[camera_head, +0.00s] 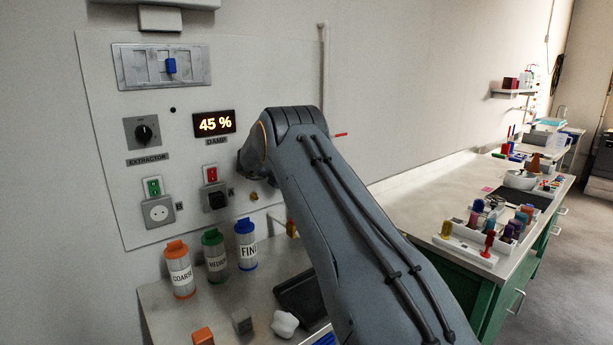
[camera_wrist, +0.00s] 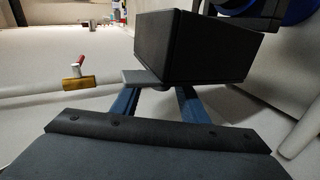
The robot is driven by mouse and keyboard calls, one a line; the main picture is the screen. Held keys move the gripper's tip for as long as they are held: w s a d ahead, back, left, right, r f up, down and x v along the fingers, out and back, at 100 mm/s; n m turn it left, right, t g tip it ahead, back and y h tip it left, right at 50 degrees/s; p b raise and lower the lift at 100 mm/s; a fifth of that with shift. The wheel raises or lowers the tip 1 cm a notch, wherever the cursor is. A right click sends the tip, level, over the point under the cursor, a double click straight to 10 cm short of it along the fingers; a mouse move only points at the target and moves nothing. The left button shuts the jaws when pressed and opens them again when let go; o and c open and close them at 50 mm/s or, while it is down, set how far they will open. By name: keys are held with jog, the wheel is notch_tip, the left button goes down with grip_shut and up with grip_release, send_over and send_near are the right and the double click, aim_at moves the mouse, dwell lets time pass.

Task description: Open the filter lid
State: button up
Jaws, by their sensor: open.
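In the wrist view, a dark box-like part (camera_wrist: 196,48) fills the upper middle, with a flat grey tab (camera_wrist: 140,77) at its lower left edge. I cannot tell for sure whether this is the filter housing or its lid. My gripper (camera_wrist: 160,89) is open, its two blue fingers reaching toward the underside of the box near the tab. Nothing is clearly held between them, and contact cannot be told. In the head view my arm hides the gripper and this box.
A pale pipe with a brass valve (camera_wrist: 76,84) and red handle runs left of my gripper. The wall panel carries an extractor knob (camera_head: 144,132) and a 45 % damp display (camera_head: 214,123). Canisters marked coarse (camera_head: 180,272), medium (camera_head: 215,258) and fine (camera_head: 247,247) stand below it.

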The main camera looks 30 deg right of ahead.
jog(key=b+v, duration=0.2)
jog(key=v, duration=0.5)
jog(key=shift+a+r, duration=0.2)
jog(key=shift+a, duration=0.15)
jog(key=shift+s, duration=0.1)
